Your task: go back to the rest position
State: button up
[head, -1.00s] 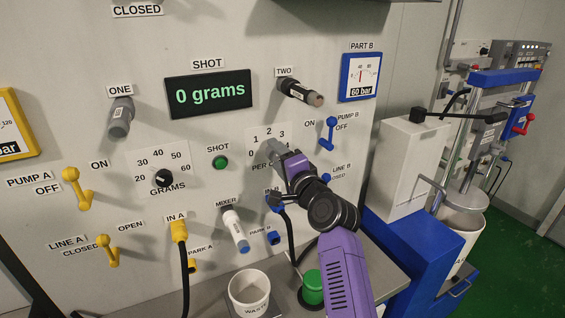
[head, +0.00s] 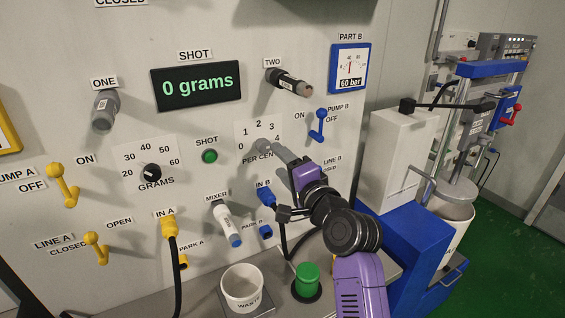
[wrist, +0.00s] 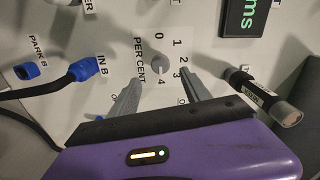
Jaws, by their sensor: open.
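My gripper (head: 280,151) is in front of the lower right of the panel, near the PER CENT dial (head: 263,146). In the wrist view its two grey fingers (wrist: 152,88) are apart with nothing between them. The grey dial knob (wrist: 158,62) shows just beyond the fingertips, apart from them as far as I can tell.
The blue PUMP B lever (head: 319,125) and the TWO handle (head: 289,82) stick out near my gripper. The IN B hose (head: 267,197) hangs left of it. A blue machine (head: 420,241) stands right.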

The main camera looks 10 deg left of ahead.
jog(key=s+d+r+n+t+h, duration=0.2)
jog(key=d+r+t, duration=0.1)
jog(key=d, duration=0.2)
jog(key=s+d+f+n+t+h, duration=0.1)
jog(key=s+d+f+n+h, duration=0.1)
jog(key=s+d+f, duration=0.5)
jog(key=s+d+f+n+t+h, duration=0.1)
jog(key=s+d+f+n+h, duration=0.15)
jog(key=s+d+f, duration=0.55)
jog(key=s+d+f+n+g+h, duration=0.1)
jog(key=s+d+f, duration=0.1)
jog(key=s, duration=1)
jog(key=s+d+f+g+h+b, duration=0.1)
jog(key=s+d+f+g, duration=0.1)
jog(key=s, duration=1.1)
jog(key=s+d+f+n+g+h+b, duration=0.1)
jog(key=s+f, duration=0.3)
jog(key=s, duration=0.9)
jog(key=shift+d+n+g, duration=0.35)
jog(key=shift+d+g, duration=0.25)
jog(key=shift+d, duration=0.15)
